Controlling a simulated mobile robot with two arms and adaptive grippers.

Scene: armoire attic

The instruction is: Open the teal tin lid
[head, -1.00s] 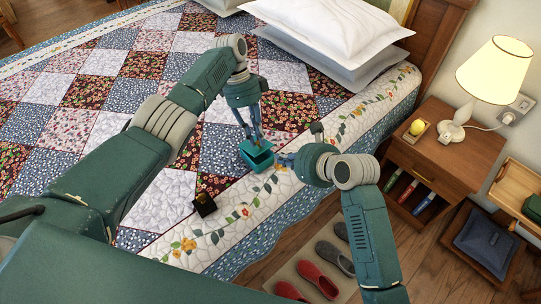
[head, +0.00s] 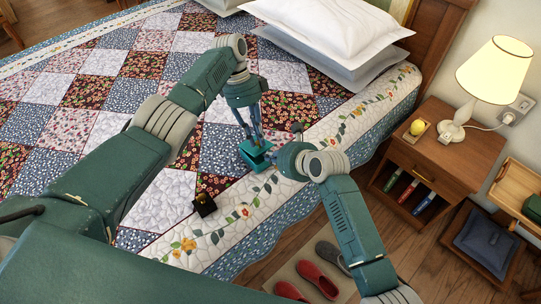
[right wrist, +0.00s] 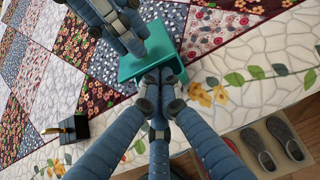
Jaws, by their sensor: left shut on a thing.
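My left gripper (head: 256,142) reaches down from above and is shut on the tin. My right gripper (head: 276,157) is at the tin's right side. In the right wrist view the tin (right wrist: 130,69) is at the top centre, with the left gripper's fingers over it. There the right gripper's fingertips (right wrist: 158,78) are close together against the tin's near edge; whether they grip it is unclear. The fingers partly hide the tin, so the lid's state is hard to see.
A small dark box (head: 204,204) with a gold-coloured part lies on the quilt, left of the tin. A nightstand (head: 455,155) with a lamp (head: 490,80) stands at the right. Slippers (head: 318,280) lie on a floor mat below the bed. The patchwork quilt behind is clear.

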